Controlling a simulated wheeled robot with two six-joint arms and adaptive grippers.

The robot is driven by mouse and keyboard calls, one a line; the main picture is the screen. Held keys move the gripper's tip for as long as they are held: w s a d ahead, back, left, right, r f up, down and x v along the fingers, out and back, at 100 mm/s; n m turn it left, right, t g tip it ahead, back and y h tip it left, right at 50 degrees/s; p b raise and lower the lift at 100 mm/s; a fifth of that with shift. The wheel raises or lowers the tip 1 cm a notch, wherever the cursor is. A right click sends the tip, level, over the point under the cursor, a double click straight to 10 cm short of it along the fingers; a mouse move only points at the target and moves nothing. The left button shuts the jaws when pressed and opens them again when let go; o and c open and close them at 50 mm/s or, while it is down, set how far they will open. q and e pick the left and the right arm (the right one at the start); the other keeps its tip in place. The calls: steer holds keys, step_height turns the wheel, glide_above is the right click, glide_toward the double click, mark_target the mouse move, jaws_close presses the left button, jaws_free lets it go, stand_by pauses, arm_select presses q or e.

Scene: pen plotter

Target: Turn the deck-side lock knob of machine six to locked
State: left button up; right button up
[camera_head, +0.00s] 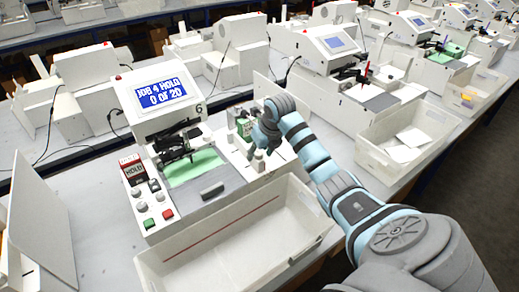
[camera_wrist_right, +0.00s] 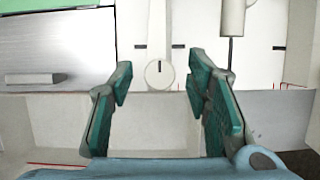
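Machine six (camera_head: 150,108) stands at centre left in the head view, its screen reading "JOB 4 HOLD 0 of 20". In the right wrist view a round pale knob (camera_wrist_right: 158,74) lies just right of the grey deck (camera_wrist_right: 62,65). Its short dark pointer line points up in that picture. My right gripper (camera_wrist_right: 161,72) is open, with the knob showing between its fingertips and no contact visible. In the head view the right gripper (camera_head: 259,143) is over the panel right of the deck and hides part of it. My left gripper is not in view.
A white bin (camera_head: 290,245) with a red line inside stands at machine six's front. A pale cylinder (camera_wrist_right: 233,18) with a dark rod stands right of the knob. A control panel (camera_head: 146,196) with buttons is left of the deck. Other machines stand behind and right.

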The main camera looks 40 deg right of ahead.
steer(key=shift+r, duration=0.25)
steer(key=v, duration=1.1)
steer(key=shift+s+r, duration=0.2)
